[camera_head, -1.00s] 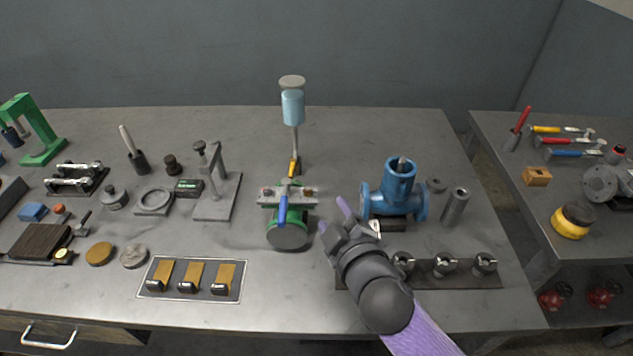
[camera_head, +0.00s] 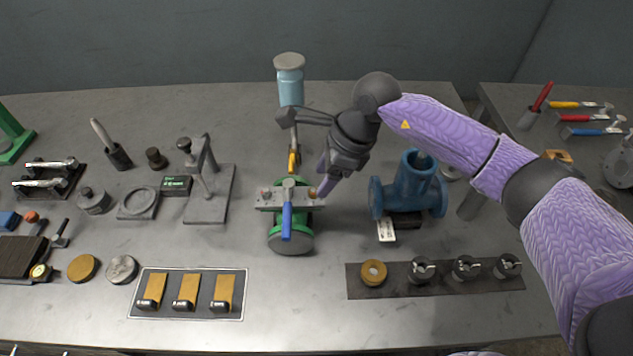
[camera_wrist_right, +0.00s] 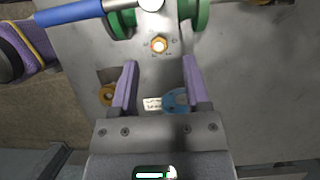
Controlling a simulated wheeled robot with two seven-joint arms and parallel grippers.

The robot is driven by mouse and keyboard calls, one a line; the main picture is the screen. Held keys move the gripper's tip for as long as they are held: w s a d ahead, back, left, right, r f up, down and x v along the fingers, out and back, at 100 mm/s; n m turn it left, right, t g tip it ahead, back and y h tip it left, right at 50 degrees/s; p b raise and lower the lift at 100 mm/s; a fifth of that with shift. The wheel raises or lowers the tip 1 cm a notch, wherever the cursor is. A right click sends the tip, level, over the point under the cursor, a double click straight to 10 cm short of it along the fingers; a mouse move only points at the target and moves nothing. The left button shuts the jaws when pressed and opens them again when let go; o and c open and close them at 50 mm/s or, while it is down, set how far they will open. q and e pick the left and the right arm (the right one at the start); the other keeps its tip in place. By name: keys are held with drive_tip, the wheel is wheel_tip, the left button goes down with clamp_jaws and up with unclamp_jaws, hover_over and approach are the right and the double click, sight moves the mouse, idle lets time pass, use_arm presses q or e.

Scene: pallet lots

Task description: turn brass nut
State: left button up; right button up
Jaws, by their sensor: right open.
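The green valve (camera_head: 291,240) stands mid-table with a blue handle (camera_head: 286,222) and a grey cross plate (camera_head: 297,198) on top. A brass nut (camera_head: 312,192) sits near the plate's right end. Whether a fingertip touches the nut cannot be told. My left gripper is not in view.
A blue valve body (camera_head: 408,196) stands to the right, with a white tag (camera_head: 386,230) before it. A dark strip (camera_head: 395,287) holds a brass ring (camera_head: 373,272) and grey fittings. The table front centre is clear.

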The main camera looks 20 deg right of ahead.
sight(314, 190)
drive_tip(key=shift+x, duration=1.6)
drive_tip(key=shift+r, duration=0.1)
clamp_jaws()
